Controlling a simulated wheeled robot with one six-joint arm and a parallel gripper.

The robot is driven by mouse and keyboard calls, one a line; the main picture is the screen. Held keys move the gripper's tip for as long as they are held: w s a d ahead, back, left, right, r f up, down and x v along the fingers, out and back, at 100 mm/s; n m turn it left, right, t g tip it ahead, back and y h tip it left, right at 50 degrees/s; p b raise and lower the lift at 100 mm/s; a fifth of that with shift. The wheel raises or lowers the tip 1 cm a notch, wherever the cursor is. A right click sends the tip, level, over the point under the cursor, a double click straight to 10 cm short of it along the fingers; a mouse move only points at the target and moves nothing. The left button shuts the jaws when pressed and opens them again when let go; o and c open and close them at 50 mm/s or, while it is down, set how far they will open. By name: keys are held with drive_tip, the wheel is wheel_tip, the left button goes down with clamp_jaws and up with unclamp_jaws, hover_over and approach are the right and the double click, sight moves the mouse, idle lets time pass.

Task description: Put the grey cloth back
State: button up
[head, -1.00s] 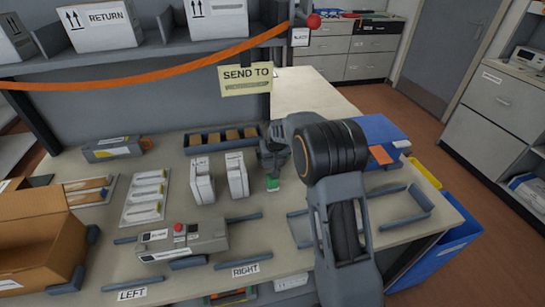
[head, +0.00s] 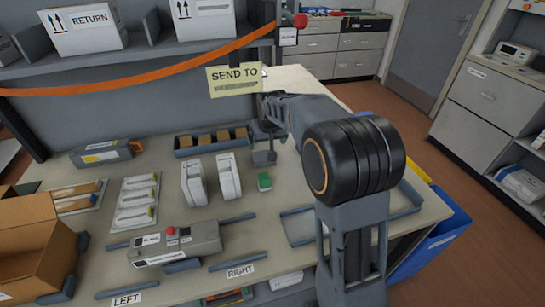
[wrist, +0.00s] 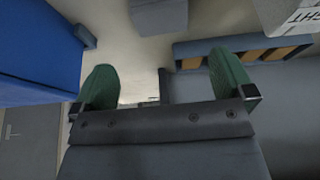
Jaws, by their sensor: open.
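A small flat grey piece that looks like the grey cloth (head: 264,158) lies on the table, right of the tray of brown blocks and behind a small green block (head: 264,181). A grey patch, likely the same cloth (wrist: 166,18), shows at the top of the wrist view, cut off by the edge. My gripper (head: 269,130) is just behind and above the cloth in the head view, partly hidden by my own arm. In the wrist view its green-padded fingers (wrist: 163,85) are wide apart with nothing between them.
The brown-block tray (head: 213,139) is left of my gripper, with two white boxes (head: 210,178) in front of it. A grey device (head: 178,243) stands at front centre-left. A blue thing (wrist: 38,35) shows left in the wrist view. An orange strap (head: 140,82) hangs behind.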

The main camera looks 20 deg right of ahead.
drive_tip(key=s+g, duration=0.1)
drive_tip(key=s, duration=2.6)
drive_tip(key=shift+f, duration=0.15)
drive_tip(key=shift+s, duration=0.1)
wheel_tip(320, 180, up, 6)
drive_tip(key=p, duration=0.5)
